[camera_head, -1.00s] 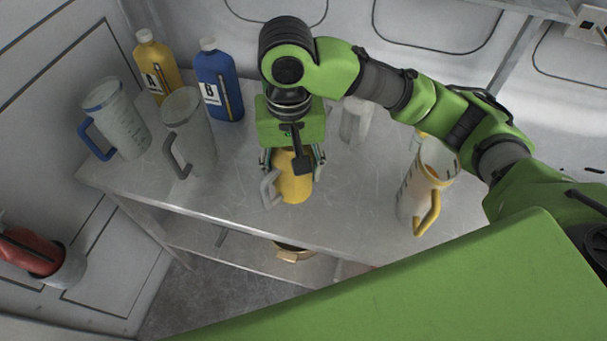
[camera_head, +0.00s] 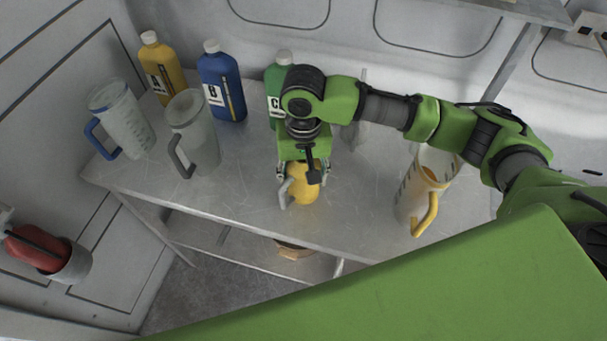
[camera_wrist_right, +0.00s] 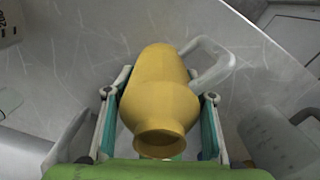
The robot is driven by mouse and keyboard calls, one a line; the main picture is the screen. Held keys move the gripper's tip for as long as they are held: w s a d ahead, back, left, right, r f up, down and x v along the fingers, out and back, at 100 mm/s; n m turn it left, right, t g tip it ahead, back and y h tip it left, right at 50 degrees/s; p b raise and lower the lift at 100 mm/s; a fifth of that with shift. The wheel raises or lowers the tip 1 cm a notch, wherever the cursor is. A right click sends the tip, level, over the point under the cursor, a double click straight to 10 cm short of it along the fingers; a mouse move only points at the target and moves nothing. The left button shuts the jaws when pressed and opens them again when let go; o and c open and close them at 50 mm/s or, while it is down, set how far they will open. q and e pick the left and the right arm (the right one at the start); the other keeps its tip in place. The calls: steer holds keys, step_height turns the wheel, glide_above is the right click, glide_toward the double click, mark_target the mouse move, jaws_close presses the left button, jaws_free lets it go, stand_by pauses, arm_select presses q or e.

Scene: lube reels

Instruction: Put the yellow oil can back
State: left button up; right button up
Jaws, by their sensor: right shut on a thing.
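The yellow oil can (camera_head: 304,190) has a grey handle and is between the fingers of my right gripper (camera_head: 305,172), near the front of the metal table. In the right wrist view the can (camera_wrist_right: 158,92) stretches away from the gripper (camera_wrist_right: 160,125), with its round opening toward me and a finger on each side. The handle (camera_wrist_right: 212,65) sticks out to the right, clear of the fingers. I cannot tell whether the can's base touches the table. My left gripper is not in view.
On the metal table (camera_head: 245,190) stand yellow bottle A (camera_head: 158,70), blue bottle B (camera_head: 220,85), green bottle C (camera_head: 277,90) partly behind my arm, a blue-handled jug (camera_head: 122,122), a grey-handled jug (camera_head: 193,135) and a yellow-handled jug (camera_head: 424,190). A lower shelf lies beneath.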

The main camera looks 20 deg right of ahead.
steer(key=o, duration=1.5)
steer(key=shift+f, duration=0.1)
steer(key=shift+o, duration=0.2)
step_height(320, 180, up, 12)
steer(key=shift+r+b, duration=0.15)
steer(key=shift+b, duration=0.75)
